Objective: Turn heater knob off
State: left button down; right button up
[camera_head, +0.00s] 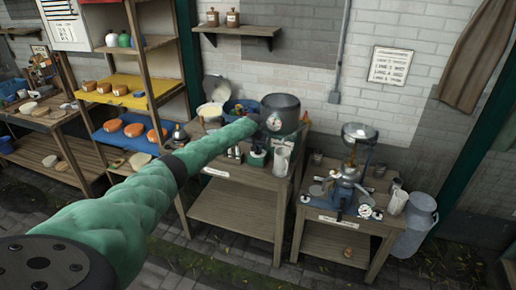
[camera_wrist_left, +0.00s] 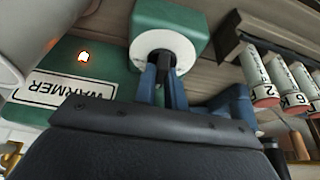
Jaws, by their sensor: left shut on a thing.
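The heater is a green box (camera_wrist_left: 150,14) with a white round dial and a black knob (camera_wrist_left: 165,58) at its centre, seen upside down in the left wrist view. A "WARMER" label (camera_wrist_left: 62,90) and a glowing orange light (camera_wrist_left: 84,57) are on the green surface beside it. My left gripper (camera_wrist_left: 164,78) has its blue fingers closed on either side of the knob. In the head view, a small green box (camera_head: 256,158) sits below the dark pot (camera_head: 281,112), at the end of my green-sleeved left arm. My right gripper is not in view.
Labelled tubes (camera_wrist_left: 262,92) stand close to the right in the wrist view. A white jug (camera_head: 282,160) stands beside the heater on the wooden table (camera_head: 235,210). A second table (camera_head: 345,238) with a metal machine is to the right; a cheese shelf (camera_head: 126,83) is left.

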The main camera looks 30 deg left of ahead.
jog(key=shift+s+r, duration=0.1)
pick_arm(q)
jog(key=shift+d+n+p, duration=0.1)
jog(key=shift+n+p, duration=0.2)
jog(key=shift+n, duration=0.5)
jog(key=shift+n+g+y, duration=0.4)
jog(key=shift+n+y, duration=0.2)
jog(key=shift+n, duration=0.6)
jog(key=shift+n+p, duration=0.3)
jog(key=shift+n, duration=0.1)
jog(key=shift+f+n+y, duration=0.1)
jog(key=shift+n+y, duration=0.3)
jog(key=shift+n, duration=0.4)
jog(key=shift+n+g, duration=0.6)
jog(key=shift+n, duration=0.5)
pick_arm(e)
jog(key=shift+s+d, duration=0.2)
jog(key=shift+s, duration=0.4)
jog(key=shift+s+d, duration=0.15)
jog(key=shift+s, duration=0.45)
pick_arm(q)
jog(key=shift+y, duration=0.3)
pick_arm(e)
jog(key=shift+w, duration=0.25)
